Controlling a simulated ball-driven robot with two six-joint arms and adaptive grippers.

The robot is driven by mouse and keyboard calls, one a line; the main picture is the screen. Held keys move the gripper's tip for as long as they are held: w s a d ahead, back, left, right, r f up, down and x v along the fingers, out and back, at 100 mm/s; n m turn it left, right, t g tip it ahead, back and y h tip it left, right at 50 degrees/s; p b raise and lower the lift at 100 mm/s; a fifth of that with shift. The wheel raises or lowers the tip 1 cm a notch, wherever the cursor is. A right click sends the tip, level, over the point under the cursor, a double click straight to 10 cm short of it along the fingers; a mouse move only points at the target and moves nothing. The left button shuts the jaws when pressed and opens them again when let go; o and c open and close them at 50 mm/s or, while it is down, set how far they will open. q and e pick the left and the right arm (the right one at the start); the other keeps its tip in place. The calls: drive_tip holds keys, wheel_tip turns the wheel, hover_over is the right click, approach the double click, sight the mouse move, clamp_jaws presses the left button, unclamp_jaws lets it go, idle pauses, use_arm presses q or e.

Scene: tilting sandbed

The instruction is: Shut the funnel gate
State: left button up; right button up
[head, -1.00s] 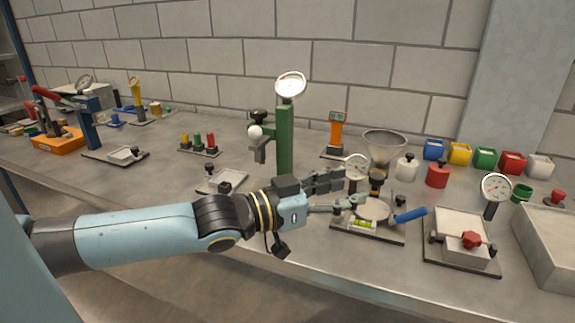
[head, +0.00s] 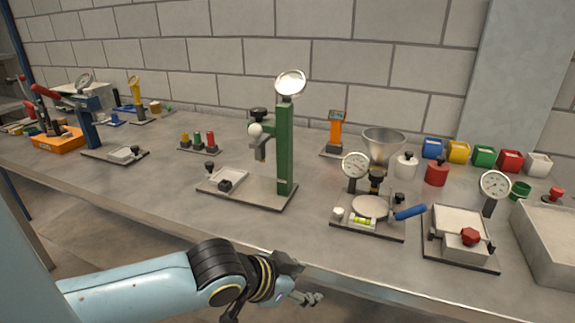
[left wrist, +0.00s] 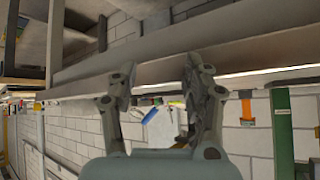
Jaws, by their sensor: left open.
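The grey metal funnel (head: 383,147) stands upright at the right of the bench, above the small tilting bed (head: 370,206). Below its cone is a dark neck with a yellowish part (head: 377,183). The gate is too small to make out, so I cannot tell whether it is open or shut. A blue handle (head: 410,213) sticks out at the bed's right side. My left gripper (head: 308,297) is in front of the bench's front edge, low in the picture, apart from the funnel and empty. In the left wrist view its two fingers (left wrist: 160,68) are spread. My right gripper is not in view.
A dial gauge (head: 355,165) stands just left of the funnel. White (head: 406,167) and red (head: 437,173) weights stand right of it. A green column stand (head: 285,150) is further left. The bench's front edge (head: 330,272) lies between my gripper and the devices.

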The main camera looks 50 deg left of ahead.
use_arm(q)
wheel_tip(320, 180, down, 7)
drive_tip(key=s+g+b, duration=0.1)
drive_tip(key=s, duration=0.1)
drive_tip(key=shift+s+a, duration=0.3)
